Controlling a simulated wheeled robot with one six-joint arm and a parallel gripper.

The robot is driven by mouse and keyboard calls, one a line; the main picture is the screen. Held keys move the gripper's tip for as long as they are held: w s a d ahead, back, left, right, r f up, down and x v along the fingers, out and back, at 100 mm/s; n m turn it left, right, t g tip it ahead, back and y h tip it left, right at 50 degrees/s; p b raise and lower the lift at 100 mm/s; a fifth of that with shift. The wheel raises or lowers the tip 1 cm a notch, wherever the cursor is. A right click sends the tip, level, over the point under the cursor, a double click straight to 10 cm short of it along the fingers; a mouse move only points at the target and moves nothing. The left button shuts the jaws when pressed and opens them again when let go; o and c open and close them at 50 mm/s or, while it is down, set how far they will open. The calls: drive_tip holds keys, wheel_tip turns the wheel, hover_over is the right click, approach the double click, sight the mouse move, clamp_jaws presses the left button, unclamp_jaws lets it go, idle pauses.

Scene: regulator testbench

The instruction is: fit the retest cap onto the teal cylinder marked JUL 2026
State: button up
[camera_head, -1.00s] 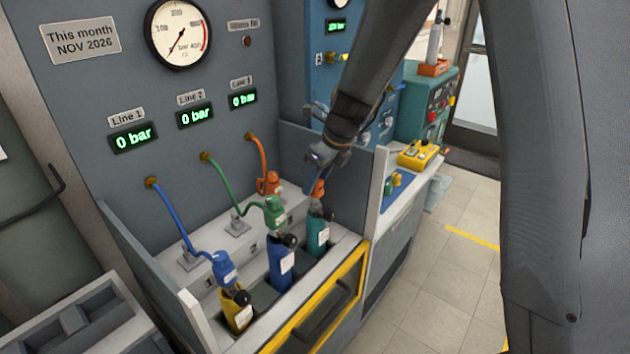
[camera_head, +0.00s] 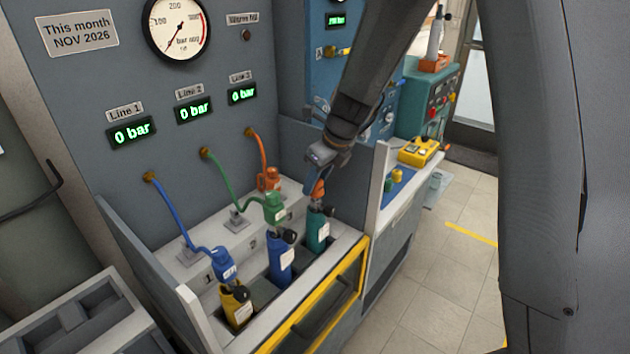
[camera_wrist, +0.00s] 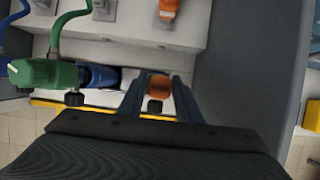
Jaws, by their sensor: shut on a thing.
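The teal cylinder (camera_head: 317,232) stands in the right slot of the bench, with a white label too small to read. My gripper (camera_head: 316,190) is directly above it, pointing down. It is shut on an orange cap (camera_head: 319,187), which also shows between the fingers in the wrist view (camera_wrist: 159,84). The cap is at the top of the teal cylinder; I cannot tell whether it is seated. A dark valve knob (camera_wrist: 155,106) shows just below the cap in the wrist view.
A blue cylinder (camera_head: 279,260) with a green connector (camera_head: 274,208) stands left of the teal one. A yellow cylinder (camera_head: 236,305) with a blue connector (camera_head: 224,264) is further left. An orange connector (camera_head: 268,178) rests behind. A grey side wall (camera_head: 372,195) is close on the right.

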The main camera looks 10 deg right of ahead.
drive_tip(key=shift+f, duration=0.55)
drive_tip(key=o, duration=1.1)
drive_tip(key=shift+b+v, duration=0.7)
drive_tip(key=shift+v, duration=3.2)
